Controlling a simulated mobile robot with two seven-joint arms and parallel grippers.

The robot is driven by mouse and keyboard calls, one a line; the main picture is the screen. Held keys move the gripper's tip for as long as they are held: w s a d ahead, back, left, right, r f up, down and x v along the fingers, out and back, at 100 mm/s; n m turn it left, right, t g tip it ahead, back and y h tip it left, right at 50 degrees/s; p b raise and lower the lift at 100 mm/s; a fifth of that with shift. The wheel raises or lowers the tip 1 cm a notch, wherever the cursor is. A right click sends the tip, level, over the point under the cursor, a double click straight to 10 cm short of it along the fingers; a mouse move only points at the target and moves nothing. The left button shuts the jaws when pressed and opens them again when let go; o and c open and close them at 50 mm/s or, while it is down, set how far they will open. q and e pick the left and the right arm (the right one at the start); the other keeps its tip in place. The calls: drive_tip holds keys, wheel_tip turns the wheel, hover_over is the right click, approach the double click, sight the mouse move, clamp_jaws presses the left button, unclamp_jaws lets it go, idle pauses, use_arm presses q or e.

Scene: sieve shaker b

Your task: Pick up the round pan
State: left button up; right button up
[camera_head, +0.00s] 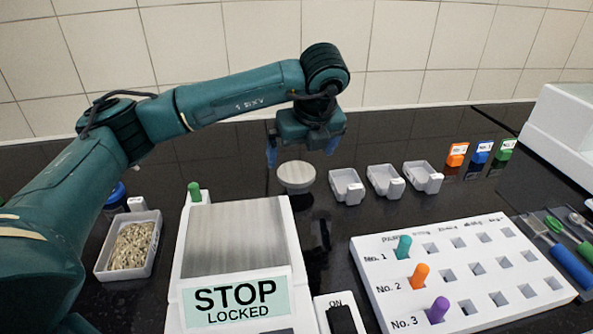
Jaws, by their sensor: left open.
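The round pan (296,175) is a pale, shallow disc on the black counter, behind the white machine with the grey plate. My left gripper (302,150) hangs just above and behind it, pointing down. Its two blue-tipped fingers are spread apart, one towards each side of the pan. The gripper is open and empty. I cannot tell whether the fingertips reach down to the pan's height. My right gripper is not in view.
The white machine (232,290) has a "STOP LOCKED" sign. White trays (347,187) stand right of the pan. A pegboard (455,270) lies at front right. A bin (130,246) of grains is at left. Orange, blue and green blocks (481,152) stand at back right.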

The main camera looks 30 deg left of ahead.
sight(297, 172)
use_arm(q)
drive_tip(key=p+x, duration=0.1)
drive_tip(key=x, duration=0.8)
drive_tip(key=shift+w+r, duration=0.1)
drive_tip(key=shift+c, duration=0.3)
drive_tip(key=c, duration=1)
